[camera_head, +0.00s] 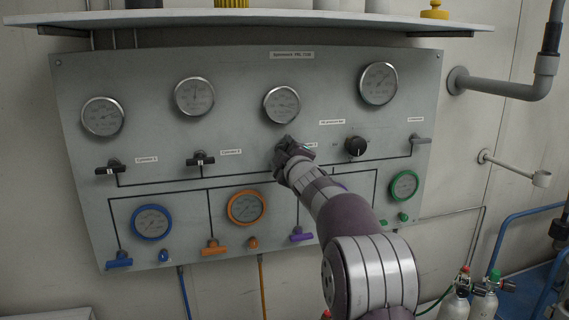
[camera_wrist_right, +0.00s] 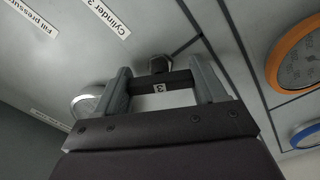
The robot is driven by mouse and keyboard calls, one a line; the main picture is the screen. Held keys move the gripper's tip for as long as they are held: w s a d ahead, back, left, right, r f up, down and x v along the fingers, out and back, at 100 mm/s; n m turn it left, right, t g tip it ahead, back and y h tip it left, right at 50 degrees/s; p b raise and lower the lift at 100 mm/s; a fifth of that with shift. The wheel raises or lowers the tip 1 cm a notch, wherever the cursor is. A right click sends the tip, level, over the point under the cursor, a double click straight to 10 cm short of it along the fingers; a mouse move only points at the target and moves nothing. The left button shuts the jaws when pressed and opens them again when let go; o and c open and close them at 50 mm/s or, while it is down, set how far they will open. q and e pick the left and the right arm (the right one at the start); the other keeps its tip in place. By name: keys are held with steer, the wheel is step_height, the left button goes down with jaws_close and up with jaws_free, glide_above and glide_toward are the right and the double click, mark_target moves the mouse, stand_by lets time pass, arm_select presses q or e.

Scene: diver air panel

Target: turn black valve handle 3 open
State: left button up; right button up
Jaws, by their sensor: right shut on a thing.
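Black valve handle 3 shows in the right wrist view (camera_wrist_right: 178,80) as a dark bar with a small white "3" tag, in front of its dark hub. My right gripper (camera_wrist_right: 163,82) has one finger at each end of the bar and is shut on it. In the head view my right gripper (camera_head: 288,152) is at the panel, below the third gauge, and mostly hides handle 3. A "Cylinder 3" label (camera_wrist_right: 104,17) is beside it in the wrist view. My left gripper is not in view.
The grey panel (camera_head: 150,75) also carries black handles for cylinder 1 (camera_head: 110,168) and cylinder 2 (camera_head: 200,160), both roughly horizontal. A black round knob (camera_head: 355,146) is to the right of my gripper. Gauges and coloured valves lie around; a shelf (camera_head: 260,19) overhangs the panel.

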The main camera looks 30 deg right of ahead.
steer(key=shift+f+n+b, duration=0.15)
steer(key=shift+n+b, duration=0.55)
steer(key=shift+n, duration=1.2)
steer(key=o, duration=1)
steer(key=shift+o, duration=0.2)
steer(key=shift+s, duration=0.1)
steer(key=b+v, duration=0.3)
steer(key=v, duration=0.9)
steer(key=shift+s, duration=0.25)
steer(key=shift+a, duration=0.1)
